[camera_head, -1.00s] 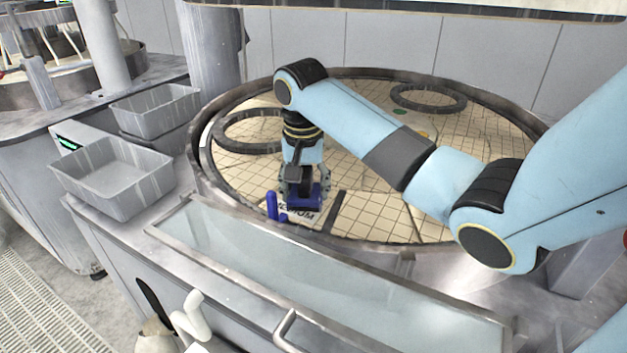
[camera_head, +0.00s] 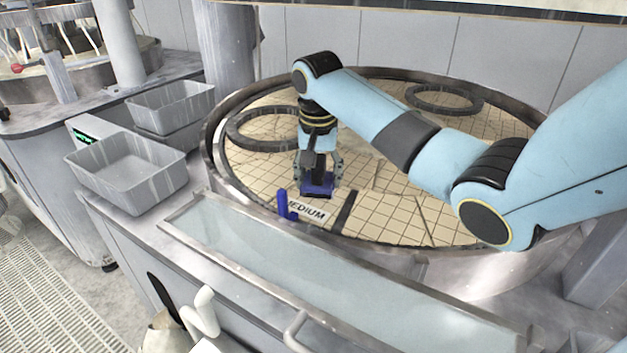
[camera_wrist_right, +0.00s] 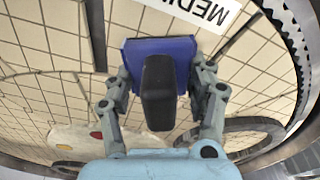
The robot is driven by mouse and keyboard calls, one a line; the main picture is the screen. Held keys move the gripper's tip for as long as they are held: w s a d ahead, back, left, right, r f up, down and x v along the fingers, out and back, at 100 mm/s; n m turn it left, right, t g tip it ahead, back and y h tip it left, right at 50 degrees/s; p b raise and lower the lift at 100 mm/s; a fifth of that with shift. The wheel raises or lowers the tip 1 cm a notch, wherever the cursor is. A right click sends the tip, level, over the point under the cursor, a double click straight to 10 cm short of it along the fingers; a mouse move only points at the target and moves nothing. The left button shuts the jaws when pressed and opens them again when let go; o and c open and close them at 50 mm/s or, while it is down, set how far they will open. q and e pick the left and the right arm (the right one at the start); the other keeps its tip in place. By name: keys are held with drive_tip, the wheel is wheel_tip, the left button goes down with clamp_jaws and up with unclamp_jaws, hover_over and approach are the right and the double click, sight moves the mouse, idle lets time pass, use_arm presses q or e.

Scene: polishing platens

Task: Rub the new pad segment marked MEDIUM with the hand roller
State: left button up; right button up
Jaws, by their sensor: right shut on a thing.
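My right gripper (camera_head: 318,178) is shut on the hand roller (camera_head: 317,189), which has a blue body and a black upright part. In the right wrist view the blue body (camera_wrist_right: 185,50) shows between the fingers of my gripper (camera_wrist_right: 162,95). The white label MEDIUM (camera_head: 306,211) lies on the tan, grid-lined pad, near the front rim. The roller is just behind the label, over the pad; I cannot tell whether it touches. The label also shows partly, at the top edge, in the right wrist view (camera_wrist_right: 207,10). My left gripper is not in view.
A blue upright piece (camera_head: 283,204) stands left of the label, and a dark strip (camera_head: 347,207) lies right of it. Dark rings (camera_head: 445,97) rest on the platen. A raised metal rim (camera_head: 213,160) surrounds it. Grey bins (camera_head: 128,170) stand at left.

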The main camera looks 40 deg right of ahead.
drive_tip(key=shift+w+d+f, duration=0.1)
drive_tip(key=shift+w+d, duration=0.2)
drive_tip(key=shift+d, duration=0.6)
drive_tip(key=shift+w+d, duration=0.3)
drive_tip(key=shift+d, duration=0.55)
drive_tip(key=shift+r, duration=3.05)
